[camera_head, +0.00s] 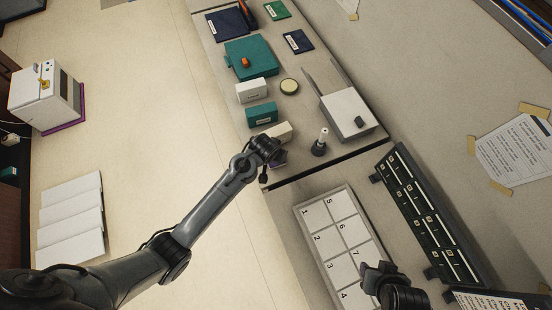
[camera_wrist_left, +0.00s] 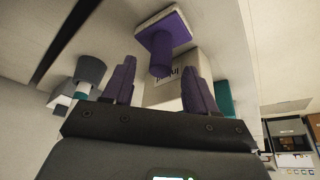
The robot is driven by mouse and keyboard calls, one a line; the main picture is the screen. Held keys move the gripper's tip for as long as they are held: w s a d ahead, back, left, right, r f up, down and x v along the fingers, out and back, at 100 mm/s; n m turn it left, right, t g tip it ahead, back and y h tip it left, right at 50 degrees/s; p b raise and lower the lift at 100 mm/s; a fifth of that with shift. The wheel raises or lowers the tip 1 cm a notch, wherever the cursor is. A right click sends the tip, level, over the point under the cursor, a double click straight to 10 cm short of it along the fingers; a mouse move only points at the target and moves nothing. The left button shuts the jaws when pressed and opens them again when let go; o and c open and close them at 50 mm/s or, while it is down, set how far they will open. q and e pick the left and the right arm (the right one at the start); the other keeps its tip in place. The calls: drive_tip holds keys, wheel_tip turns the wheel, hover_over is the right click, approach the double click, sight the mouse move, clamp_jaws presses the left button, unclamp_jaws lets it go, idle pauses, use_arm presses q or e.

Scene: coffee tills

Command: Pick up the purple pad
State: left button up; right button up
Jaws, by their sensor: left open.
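In the left wrist view a purple piece (camera_wrist_left: 162,52), a square plate with a pale edge and a round purple stem, lies just beyond my fingertips, apart from them. I take it for the purple pad. In the head view a bit of purple (camera_head: 280,160) shows beside my left gripper (camera_head: 270,149), which hides most of it. My left gripper's dark purple fingers also show in the wrist view (camera_wrist_left: 160,82), spread and empty. My right gripper (camera_head: 377,278) is over the lower right of the counter; its jaw gap is unclear.
A pale labelled box (camera_head: 279,132) stands close by my left gripper, with a teal box (camera_head: 262,114) behind. A dark stand with a white top (camera_head: 320,143) is to the right. A numbered tray (camera_head: 340,240) and black rack (camera_head: 425,215) lie nearer.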

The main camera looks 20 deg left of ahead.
use_arm(q)
drive_tip(key=shift+x, duration=1.2)
clamp_jaws()
